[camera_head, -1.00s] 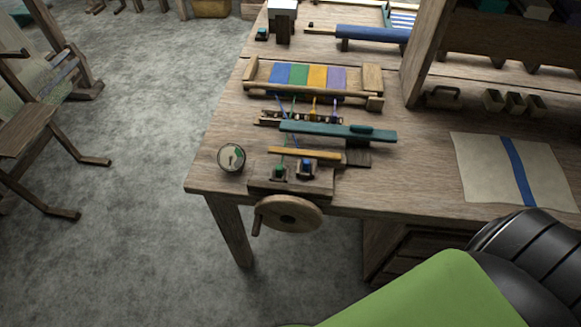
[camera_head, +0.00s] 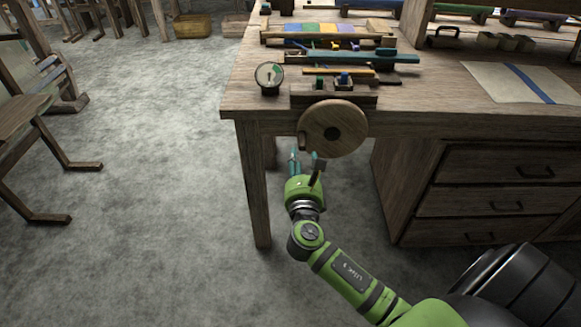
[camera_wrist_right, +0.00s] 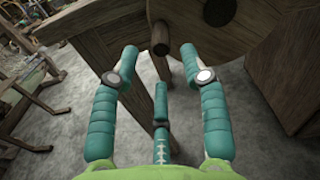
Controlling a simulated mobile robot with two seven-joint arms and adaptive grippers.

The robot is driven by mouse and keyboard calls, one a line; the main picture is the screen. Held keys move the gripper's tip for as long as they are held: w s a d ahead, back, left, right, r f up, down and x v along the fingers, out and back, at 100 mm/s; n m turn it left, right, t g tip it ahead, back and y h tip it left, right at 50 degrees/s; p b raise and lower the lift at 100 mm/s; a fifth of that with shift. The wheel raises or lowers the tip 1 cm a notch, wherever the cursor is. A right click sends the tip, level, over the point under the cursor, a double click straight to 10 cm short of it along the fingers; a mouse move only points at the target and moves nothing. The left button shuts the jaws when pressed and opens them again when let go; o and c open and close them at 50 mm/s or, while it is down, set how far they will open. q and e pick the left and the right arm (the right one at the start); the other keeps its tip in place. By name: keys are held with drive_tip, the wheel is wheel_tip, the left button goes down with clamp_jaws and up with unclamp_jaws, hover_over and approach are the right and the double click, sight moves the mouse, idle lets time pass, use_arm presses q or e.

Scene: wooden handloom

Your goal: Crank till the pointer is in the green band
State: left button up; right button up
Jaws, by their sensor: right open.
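The wooden crank wheel (camera_head: 338,124) is on the front of the loom at the table edge; it also shows in the wrist view (camera_wrist_right: 252,60). Its peg handle (camera_head: 301,140) sticks out at the wheel's left side and shows in the wrist view (camera_wrist_right: 160,38). The round dial (camera_head: 269,78) stands left of the wheel, with a green patch at its upper right. Its thin dark pointer is too small to read surely against the band. My right gripper (camera_head: 306,160) is open and empty just below the handle, its teal fingers (camera_wrist_right: 160,70) spread towards the peg. My left gripper is out of view.
The table's front leg (camera_head: 254,185) stands left of my right gripper, and a drawer cabinet (camera_head: 470,190) stands to the right. Small coloured loom parts lie on the tabletop above the wheel. The floor (camera_head: 160,190) to the left is clear up to a wooden chair.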

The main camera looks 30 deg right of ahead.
sight(303, 149)
drive_tip(key=x, duration=0.7)
drive_tip(key=shift+w+d+r+b, duration=0.1)
drive_tip(key=shift+b, duration=0.2)
clamp_jaws()
